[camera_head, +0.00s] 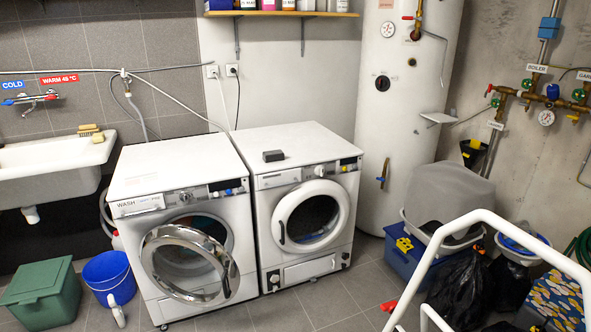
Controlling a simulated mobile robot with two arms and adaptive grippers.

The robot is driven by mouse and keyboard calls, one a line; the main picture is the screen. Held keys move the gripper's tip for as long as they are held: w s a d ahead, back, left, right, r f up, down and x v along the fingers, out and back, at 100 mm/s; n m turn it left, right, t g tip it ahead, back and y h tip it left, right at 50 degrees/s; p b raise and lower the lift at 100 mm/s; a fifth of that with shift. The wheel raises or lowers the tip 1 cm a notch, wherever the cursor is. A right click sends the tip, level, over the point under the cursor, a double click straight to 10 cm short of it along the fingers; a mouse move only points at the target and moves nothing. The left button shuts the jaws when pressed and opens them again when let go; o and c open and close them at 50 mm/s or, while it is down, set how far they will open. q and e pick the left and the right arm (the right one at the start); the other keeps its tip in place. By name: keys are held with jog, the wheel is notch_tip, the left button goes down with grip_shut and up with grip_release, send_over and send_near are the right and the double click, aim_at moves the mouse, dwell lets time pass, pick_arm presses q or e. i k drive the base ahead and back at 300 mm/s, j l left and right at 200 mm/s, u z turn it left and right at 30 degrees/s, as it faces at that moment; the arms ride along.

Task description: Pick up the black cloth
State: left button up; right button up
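A small dark grey-black block-like item (273,156) lies flat on top of the right-hand machine (310,143). It could be a folded cloth, but I cannot tell for sure. Dark material (440,230) shows under the tilted grey lid (447,190) of a bin at the right; I cannot tell if it is cloth. Neither of my grippers is in view.
The washing machine (177,165) stands with its round door (187,265) open into the room. A green box (41,293) and blue bucket (110,275) stand left. A black bag (462,288) and white tubular rail (437,240) crowd the right. Floor (335,297) before the right-hand machine is clear.

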aim_at(278, 155)
jog(key=i+j, duration=0.1)
jog(key=j, duration=0.25)
jog(key=i+j, duration=0.15)
jog(key=j, duration=0.2)
jog(key=i+j, duration=0.1)
jog(key=j, duration=0.25)
jog(key=i+j, duration=0.15)
jog(key=j, duration=0.2)
jog(key=z, duration=0.05)
